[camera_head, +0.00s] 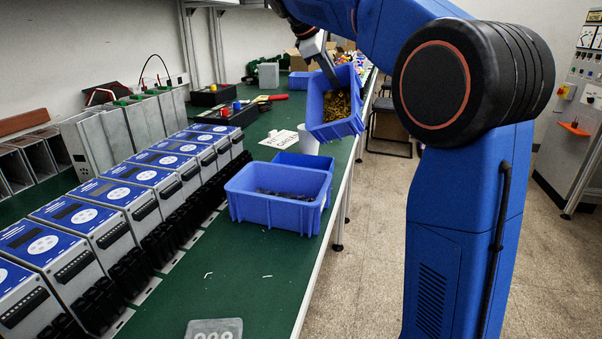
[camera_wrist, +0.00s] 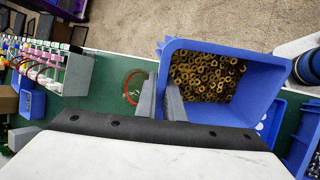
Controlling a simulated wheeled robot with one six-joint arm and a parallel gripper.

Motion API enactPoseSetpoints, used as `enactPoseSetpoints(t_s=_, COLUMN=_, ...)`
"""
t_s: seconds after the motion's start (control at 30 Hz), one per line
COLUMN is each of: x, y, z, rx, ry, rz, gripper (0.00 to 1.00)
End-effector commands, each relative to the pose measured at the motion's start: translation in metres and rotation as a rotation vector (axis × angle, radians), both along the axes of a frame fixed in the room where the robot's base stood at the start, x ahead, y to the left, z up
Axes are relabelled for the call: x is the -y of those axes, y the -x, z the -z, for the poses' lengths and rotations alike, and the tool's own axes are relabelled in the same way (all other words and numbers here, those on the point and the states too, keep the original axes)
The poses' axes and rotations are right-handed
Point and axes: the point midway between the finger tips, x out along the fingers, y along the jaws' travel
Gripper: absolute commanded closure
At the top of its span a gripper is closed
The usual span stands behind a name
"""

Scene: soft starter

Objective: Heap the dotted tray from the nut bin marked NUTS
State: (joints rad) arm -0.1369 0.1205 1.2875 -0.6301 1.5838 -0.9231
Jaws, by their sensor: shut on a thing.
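My gripper (camera_head: 330,78) is shut on the wall of a blue bin (camera_head: 337,130) and holds it tilted above the far part of the green bench, near its right edge. Many brass nuts (camera_head: 337,105) lie inside the bin. In the wrist view, the gripper fingers (camera_wrist: 169,92) clamp the bin's left wall, and the bin (camera_wrist: 262,88) shows the nuts (camera_wrist: 205,75) heaped toward its upper left. No NUTS marking is readable. A grey, see-through tray with pale round dots (camera_head: 213,324) lies at the bench's near end, cut off by the picture edge.
A blue bin with dark parts (camera_head: 272,209) stands between the held bin and the dotted tray, with another blue bin (camera_head: 303,162) behind it. A row of soft starters (camera_head: 140,175) lines the left. A white card (camera_head: 281,140) and small scraps lie on the bench.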

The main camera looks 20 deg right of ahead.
Motion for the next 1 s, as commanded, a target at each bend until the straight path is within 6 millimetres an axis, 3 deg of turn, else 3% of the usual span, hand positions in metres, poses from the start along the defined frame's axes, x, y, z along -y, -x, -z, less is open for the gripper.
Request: enactPoseSetpoints(t_s=1.0, x=-0.007, y=0.0035, z=-0.0031, rx=0.029, ry=0.055, rz=-0.001, gripper=1.0)
